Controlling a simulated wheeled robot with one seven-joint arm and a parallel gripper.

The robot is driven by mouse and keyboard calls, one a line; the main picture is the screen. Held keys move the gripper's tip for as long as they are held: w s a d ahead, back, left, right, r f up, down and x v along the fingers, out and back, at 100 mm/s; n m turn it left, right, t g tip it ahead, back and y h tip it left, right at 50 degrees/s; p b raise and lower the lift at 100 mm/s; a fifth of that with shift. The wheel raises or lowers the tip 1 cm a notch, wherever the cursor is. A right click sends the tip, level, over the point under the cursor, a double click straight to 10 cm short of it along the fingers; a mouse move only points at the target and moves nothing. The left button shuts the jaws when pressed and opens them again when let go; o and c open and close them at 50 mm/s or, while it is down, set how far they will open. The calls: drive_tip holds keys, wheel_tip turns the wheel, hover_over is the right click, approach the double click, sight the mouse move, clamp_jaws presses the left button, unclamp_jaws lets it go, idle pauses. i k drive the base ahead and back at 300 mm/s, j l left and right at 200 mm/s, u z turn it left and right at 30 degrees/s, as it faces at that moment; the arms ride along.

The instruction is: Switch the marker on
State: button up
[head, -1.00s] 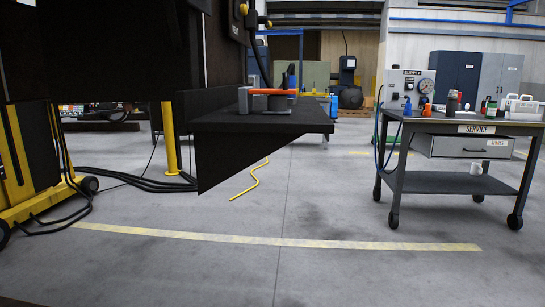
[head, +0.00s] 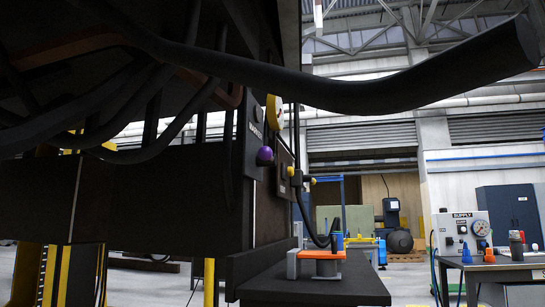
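The dark end of the railcar (head: 150,195) fills the left of the head view. A small dark panel (head: 256,115) on its end carries white lettering too small to read surely; it may be the marker's label. A purple knob (head: 265,156) sticks out just below it. A round yellow piece (head: 274,112) stands beside the panel, seen nearly edge-on; I cannot tell if it is the marker or whether it is lit. A second dark box (head: 287,168) with yellow fittings sits lower right. My gripper is not in view.
A thick black hose (head: 400,92) crosses the top. A dark shelf (head: 300,288) juts out below the panel, bearing an orange and grey device (head: 318,262). The service table (head: 490,262) with a supply unit (head: 463,232) stands at the right.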

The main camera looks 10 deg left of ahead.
sight(266, 158)
drive_tip(key=i+l+u, duration=0.1)
drive_tip(key=i, duration=0.25)
drive_tip(key=i+l+u, duration=0.4)
drive_tip(key=i+l, duration=0.05)
drive_tip(key=l, duration=0.1)
